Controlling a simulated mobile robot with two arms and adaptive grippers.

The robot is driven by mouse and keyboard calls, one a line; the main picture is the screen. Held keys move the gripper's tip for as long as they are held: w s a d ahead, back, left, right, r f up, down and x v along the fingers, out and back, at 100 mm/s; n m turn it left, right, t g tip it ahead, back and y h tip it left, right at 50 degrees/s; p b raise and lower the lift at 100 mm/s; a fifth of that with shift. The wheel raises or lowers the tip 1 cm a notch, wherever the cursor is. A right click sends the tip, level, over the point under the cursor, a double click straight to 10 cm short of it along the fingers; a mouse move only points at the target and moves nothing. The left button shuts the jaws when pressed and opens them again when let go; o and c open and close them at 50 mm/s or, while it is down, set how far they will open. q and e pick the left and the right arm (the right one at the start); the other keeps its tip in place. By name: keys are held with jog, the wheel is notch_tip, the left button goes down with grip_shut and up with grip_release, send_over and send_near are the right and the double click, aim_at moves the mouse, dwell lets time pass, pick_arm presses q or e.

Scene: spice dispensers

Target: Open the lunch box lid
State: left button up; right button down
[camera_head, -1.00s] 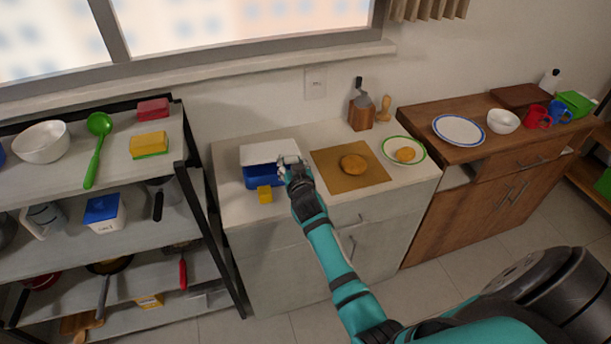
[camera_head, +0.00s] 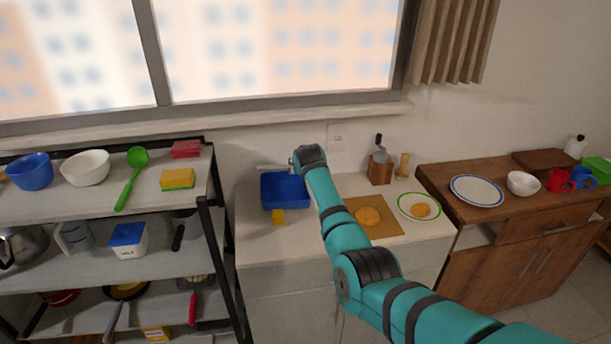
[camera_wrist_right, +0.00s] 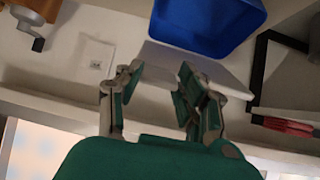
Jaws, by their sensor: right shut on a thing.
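The lunch box (camera_head: 285,190) is a blue tub on the white counter, its inside showing from above. A small yellow piece (camera_head: 278,217) is at its front. The white lid (camera_wrist_right: 185,62) stands open at the tub's back edge; in the head view only a thin pale strip of it (camera_head: 272,168) shows. The blue tub (camera_wrist_right: 208,22) is at the top of the wrist view. My right gripper (camera_wrist_right: 155,85) is shut on the lid, at its edge; in the head view the gripper (camera_head: 296,160) is mostly hidden by my wrist. My left gripper is out of view.
A brown board (camera_head: 385,222) with a round patty lies to the right, beside a green-rimmed plate (camera_head: 430,198). A grinder (camera_head: 380,168) stands behind. A dark-framed shelf (camera_head: 208,215) borders the counter's left side. The wall and window sill are close behind.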

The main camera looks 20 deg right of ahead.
jog(key=shift+w+f, duration=0.1)
jog(key=shift+w, duration=0.05)
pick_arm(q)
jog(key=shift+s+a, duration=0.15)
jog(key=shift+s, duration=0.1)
pick_arm(e)
jog(key=shift+s+r, duration=0.2)
jog(key=shift+s, duration=0.05)
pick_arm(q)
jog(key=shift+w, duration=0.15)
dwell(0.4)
